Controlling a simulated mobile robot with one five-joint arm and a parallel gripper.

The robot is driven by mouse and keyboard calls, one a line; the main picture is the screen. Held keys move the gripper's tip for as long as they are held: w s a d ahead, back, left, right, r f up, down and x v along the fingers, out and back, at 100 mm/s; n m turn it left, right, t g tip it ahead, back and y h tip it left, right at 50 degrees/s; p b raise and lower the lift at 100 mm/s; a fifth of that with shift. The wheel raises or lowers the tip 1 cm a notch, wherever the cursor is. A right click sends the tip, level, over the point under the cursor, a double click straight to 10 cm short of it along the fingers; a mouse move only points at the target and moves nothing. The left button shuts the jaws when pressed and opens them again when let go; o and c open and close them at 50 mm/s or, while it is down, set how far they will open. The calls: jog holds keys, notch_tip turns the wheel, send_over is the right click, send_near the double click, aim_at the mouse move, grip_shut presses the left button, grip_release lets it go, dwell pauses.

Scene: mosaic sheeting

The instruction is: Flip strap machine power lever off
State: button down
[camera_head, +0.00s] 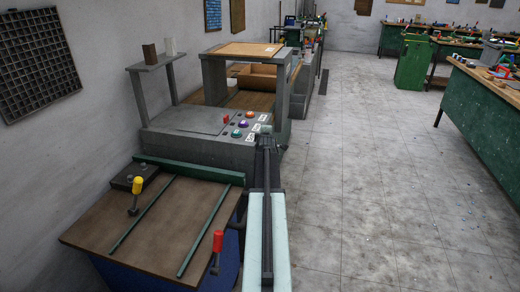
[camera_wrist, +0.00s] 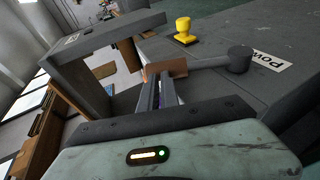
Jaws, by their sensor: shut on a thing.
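The grey strap machine (camera_head: 200,148) stands ahead, with a framed arch and coloured buttons on its panel. In the wrist view, the power lever (camera_wrist: 210,63) is a grey bar running from a round dark hub beside a white label (camera_wrist: 268,66), partly readable as "POW". The lever's brownish end (camera_wrist: 178,66) lies at my fingertips. My gripper (camera_wrist: 160,86) is shut on the lever near this end; the fingers hide part of the grip. In the head view, my gripper (camera_head: 265,138) is at the panel's right edge, and the lever there is mostly hidden.
A yellow button (camera_wrist: 184,28) stands near the lever. In front of the machine, a brown-topped table (camera_head: 150,228) carries green rails, a yellow-knobbed lever (camera_head: 136,190) and a red-handled lever (camera_head: 217,242). The floor (camera_head: 370,200) to the right is clear; a green workbench (camera_head: 490,125) stands beyond.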

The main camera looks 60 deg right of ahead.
jog(key=r+p+v, duration=0.1)
jog(key=p+v, duration=0.4)
jog(key=v, duration=0.9)
jog(key=shift+d+r+p, duration=0.2)
jog(key=shift+d+p, duration=0.1)
jog(key=shift+p, duration=0.1)
